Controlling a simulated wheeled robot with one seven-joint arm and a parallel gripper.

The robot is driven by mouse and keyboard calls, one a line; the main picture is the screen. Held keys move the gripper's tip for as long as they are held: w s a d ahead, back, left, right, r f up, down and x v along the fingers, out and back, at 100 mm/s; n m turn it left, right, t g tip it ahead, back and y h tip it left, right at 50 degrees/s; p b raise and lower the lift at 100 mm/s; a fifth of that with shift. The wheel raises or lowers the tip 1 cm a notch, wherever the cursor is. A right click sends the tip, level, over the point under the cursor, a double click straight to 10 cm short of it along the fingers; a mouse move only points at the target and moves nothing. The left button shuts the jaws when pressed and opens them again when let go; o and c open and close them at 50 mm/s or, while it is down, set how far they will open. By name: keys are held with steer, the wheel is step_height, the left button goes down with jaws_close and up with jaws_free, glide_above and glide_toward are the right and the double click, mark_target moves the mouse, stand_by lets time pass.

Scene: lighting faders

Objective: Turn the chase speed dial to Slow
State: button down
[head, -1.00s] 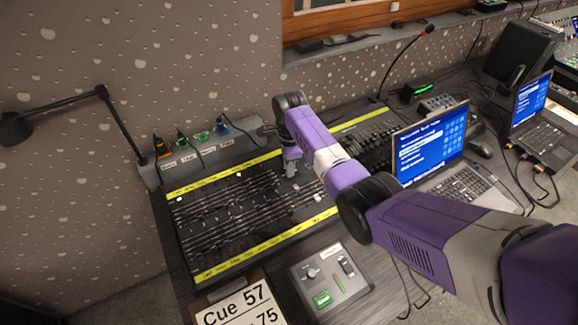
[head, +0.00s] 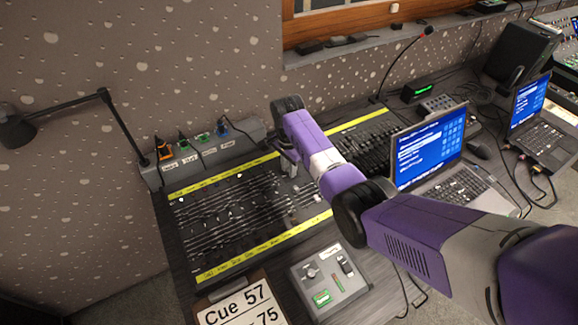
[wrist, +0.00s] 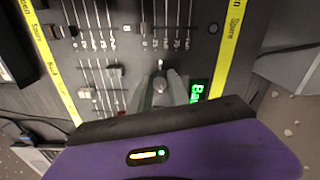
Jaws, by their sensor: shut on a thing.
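My gripper (wrist: 162,88) is low over the middle of the lighting console (wrist: 125,50). Its fingers are shut on a small dark dial (wrist: 159,72) with a light mark, beside a green lit display (wrist: 197,90) that the gripper partly covers. No label for the dial can be read, so I cannot tell its setting. In the head view my gripper (head: 290,165) is at the console's (head: 228,216) middle, near the upper yellow strip, and the dial is hidden there.
Fader rows lie on both sides of my gripper. A laptop (head: 430,145) stands to the right. A small control box (head: 330,281) with a knob and a cue sign (head: 240,306) lie in front. A desk lamp (head: 18,130) is at the left.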

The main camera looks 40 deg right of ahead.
steer(key=n, duration=0.3)
steer(key=shift+s+n+p, duration=0.1)
steer(key=shift+n+p, duration=0.2)
steer(key=shift+p, duration=0.1)
steer(key=n+p, duration=0.1)
steer(key=n, duration=0.3)
steer(key=shift+n, duration=0.3)
steer(key=n, duration=0.3)
steer(key=shift+n, duration=0.3)
steer(key=n+p, duration=0.1)
steer(key=n, duration=0.2)
steer(key=shift+s+n+t, duration=0.15)
steer(key=shift+n+t, duration=0.15)
steer(key=n, duration=0.3)
steer(key=shift+d+n, duration=0.1)
steer(key=shift+n, duration=0.3)
steer(key=n, duration=0.3)
steer(key=shift+n, duration=0.3)
steer(key=n, duration=0.3)
steer(key=shift+d+t, duration=0.1)
steer(key=shift+t, duration=0.2)
steer(key=shift+n, duration=2.2)
